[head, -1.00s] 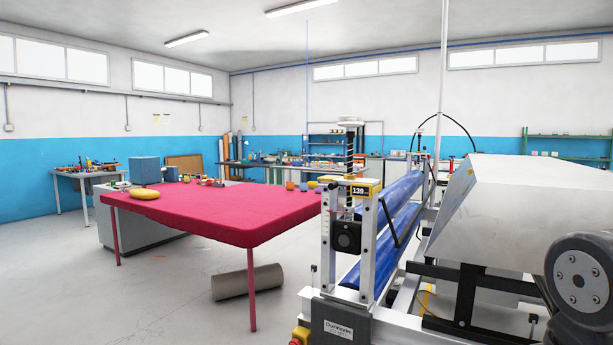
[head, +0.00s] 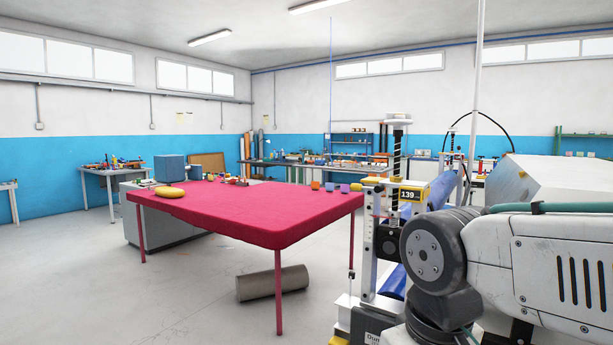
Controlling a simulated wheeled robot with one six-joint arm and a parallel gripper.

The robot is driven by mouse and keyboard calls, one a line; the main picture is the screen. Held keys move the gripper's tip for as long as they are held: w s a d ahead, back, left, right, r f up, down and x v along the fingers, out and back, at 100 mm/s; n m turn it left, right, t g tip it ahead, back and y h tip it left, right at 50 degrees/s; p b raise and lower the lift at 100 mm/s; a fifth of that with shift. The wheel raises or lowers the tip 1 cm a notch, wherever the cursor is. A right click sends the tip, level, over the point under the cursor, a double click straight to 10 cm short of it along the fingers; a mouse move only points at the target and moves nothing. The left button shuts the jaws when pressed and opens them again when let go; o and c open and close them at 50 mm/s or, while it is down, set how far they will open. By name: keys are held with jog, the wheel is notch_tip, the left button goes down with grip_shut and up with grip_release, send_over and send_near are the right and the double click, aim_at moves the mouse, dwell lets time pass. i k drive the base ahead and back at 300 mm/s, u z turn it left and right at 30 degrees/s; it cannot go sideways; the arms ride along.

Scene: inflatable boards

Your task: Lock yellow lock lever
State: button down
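The roller machine (head: 372,250) stands right of centre in the head view, with a white frame and a threaded post. A yellow-edged display (head: 411,195) reading 139 sits on its near end. I cannot make out a yellow lock lever. A black lever seen earlier by the blue rollers (head: 440,190) is now hidden behind my arm. My arm (head: 560,265) covers much of the machine at the lower right. My gripper is outside the picture, so its state does not show.
A red-topped table (head: 250,207) stands left of the machine, with a yellow oval object (head: 170,192) and small coloured items on it. A grey cylinder (head: 272,283) lies on the floor beneath. The floor at the left is clear.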

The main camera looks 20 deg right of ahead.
aim_at(378, 189)
jog(key=z, duration=0.15)
jog(key=i, duration=0.95)
jog(key=z, duration=0.5)
